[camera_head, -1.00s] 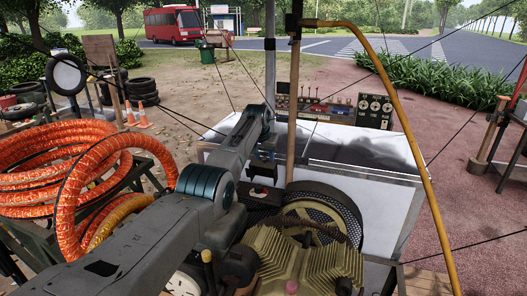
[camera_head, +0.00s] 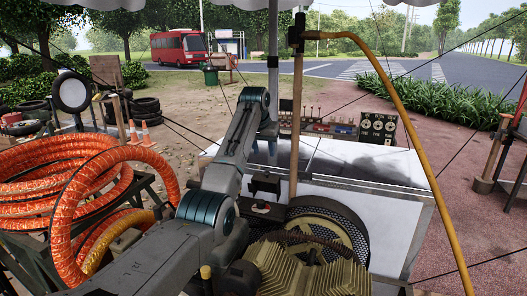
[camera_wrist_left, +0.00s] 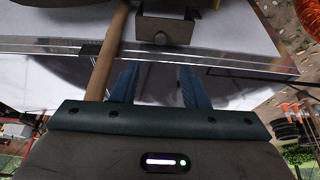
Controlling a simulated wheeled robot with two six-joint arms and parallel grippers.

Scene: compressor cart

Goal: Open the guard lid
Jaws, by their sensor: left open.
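The white cabinet (camera_head: 350,220) has a flat, glossy grey top panel (camera_head: 365,160) in a metal frame, lying level. A round mesh guard (camera_head: 335,230) stands in front of it beside the ribbed compressor block (camera_head: 300,270). I cannot tell for sure which part is the guard lid. My left gripper (camera_head: 272,148) is over the cabinet's left part, left of the wooden pole, partly hidden by its own wrist. In the left wrist view its blue fingers (camera_wrist_left: 157,85) are apart with nothing between them. A grey metal bracket (camera_wrist_left: 162,30) lies beyond the fingertips. My right gripper is not in view.
The wooden pole (camera_head: 298,110) stands upright close to my left gripper. A yellow hose (camera_head: 415,130) hangs at right. A control panel (camera_head: 345,128) with levers and dials stands behind the cabinet. Coiled orange hoses (camera_head: 70,190) fill the left. Thin dark lines cross the space.

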